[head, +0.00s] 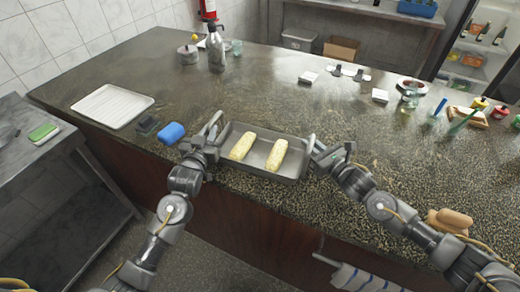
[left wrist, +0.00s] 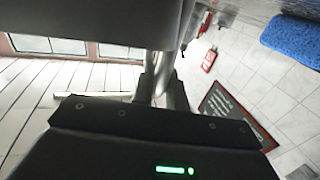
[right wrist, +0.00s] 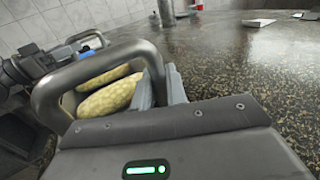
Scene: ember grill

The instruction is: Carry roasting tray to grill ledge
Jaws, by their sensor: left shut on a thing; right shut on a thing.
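The grey metal roasting tray (head: 258,172) is at the near edge of the speckled stone counter and holds two pale yellow corn-like pieces (head: 243,146). My left gripper (head: 212,130) is at the tray's left end, shut on its handle. My right gripper (head: 318,147) is at the right end, shut on the other handle. In the right wrist view the looped handle (right wrist: 95,62) runs into the jaws, with the yellow pieces (right wrist: 108,95) behind it. The left wrist view shows a dark metal surface close up; the jaws' contact is hard to see there. I cannot tell whether the tray touches the counter.
A blue sponge (head: 171,133) lies just left of my left gripper. A white ribbed tray (head: 112,106) lies at the counter's left. A metal bottle (head: 215,50) stands at the back. Brown buns (head: 450,220) sit at the near right. The counter's middle is clear.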

